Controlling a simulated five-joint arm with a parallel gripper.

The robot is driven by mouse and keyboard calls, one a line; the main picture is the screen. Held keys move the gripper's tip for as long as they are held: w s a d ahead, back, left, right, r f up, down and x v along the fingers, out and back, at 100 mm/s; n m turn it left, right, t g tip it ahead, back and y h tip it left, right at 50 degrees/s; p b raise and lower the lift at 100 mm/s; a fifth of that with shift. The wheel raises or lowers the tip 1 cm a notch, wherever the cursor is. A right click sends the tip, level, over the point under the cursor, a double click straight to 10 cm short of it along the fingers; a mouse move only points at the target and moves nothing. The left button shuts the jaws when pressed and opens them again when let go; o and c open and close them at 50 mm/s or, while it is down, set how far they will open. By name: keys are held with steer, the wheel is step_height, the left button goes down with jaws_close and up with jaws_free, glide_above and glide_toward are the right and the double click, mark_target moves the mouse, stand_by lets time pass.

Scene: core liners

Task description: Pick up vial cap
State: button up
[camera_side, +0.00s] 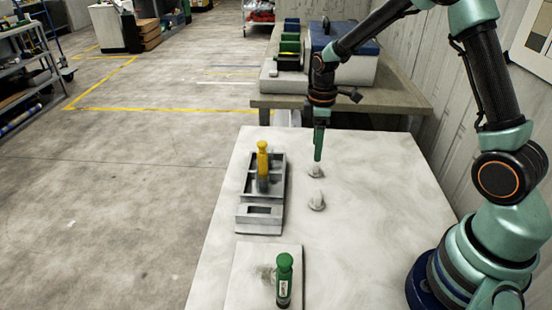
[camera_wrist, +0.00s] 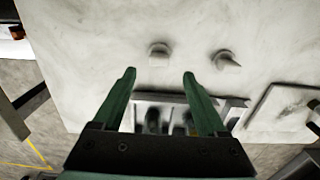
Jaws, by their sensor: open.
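Two small pale grey cap-like pieces lie apart on the white table. The far piece (camera_side: 316,171) looks rounded and shows at the left in the wrist view (camera_wrist: 158,54). The near piece (camera_side: 316,201) has a tapered end in the wrist view (camera_wrist: 227,60). I cannot tell which is the vial cap. My gripper (camera_side: 318,157) points down just above the far piece in the side view. In the wrist view, my gripper (camera_wrist: 158,74) has its fingers spread, with nothing between the tips. The far piece lies just beyond them.
A grey rack (camera_side: 246,211) left of the pieces holds a yellow-topped vial (camera_side: 262,160). A green-capped vial (camera_side: 284,280) stands on a pale pad (camera_side: 245,283) at the front. A bench (camera_side: 400,97) with boxes stands behind.

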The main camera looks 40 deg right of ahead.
mark_target(316, 168)
steer(key=shift+d+f, duration=0.1)
steer(key=shift+f, duration=3.25)
steer(key=shift+s, duration=0.1)
jaws_close()
